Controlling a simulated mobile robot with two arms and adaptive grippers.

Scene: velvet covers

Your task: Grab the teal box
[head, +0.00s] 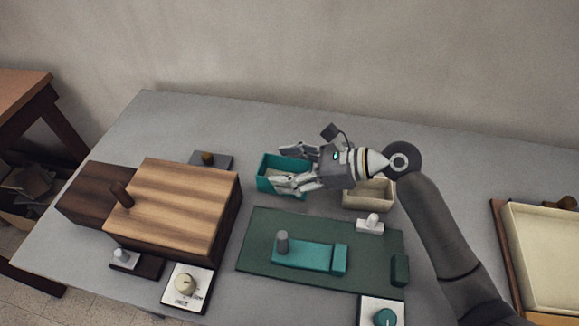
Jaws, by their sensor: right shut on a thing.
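The teal box (268,182) is a small open-topped container on the grey table, left of the picture's middle. My right gripper (284,167) comes in from the right and is shut on the box, with its fingers around the box's right part. The fingers hide much of that side and part of the pale inside. I cannot tell whether the box is lifted off the table. My left gripper is not in view.
A dark green mat (255,255) with a teal block (305,255) lies in front. A cream box (372,193) stands beneath my right wrist. A wooden box (180,205) stands left. A cream tray (545,250) is at far right. The table's back left is clear.

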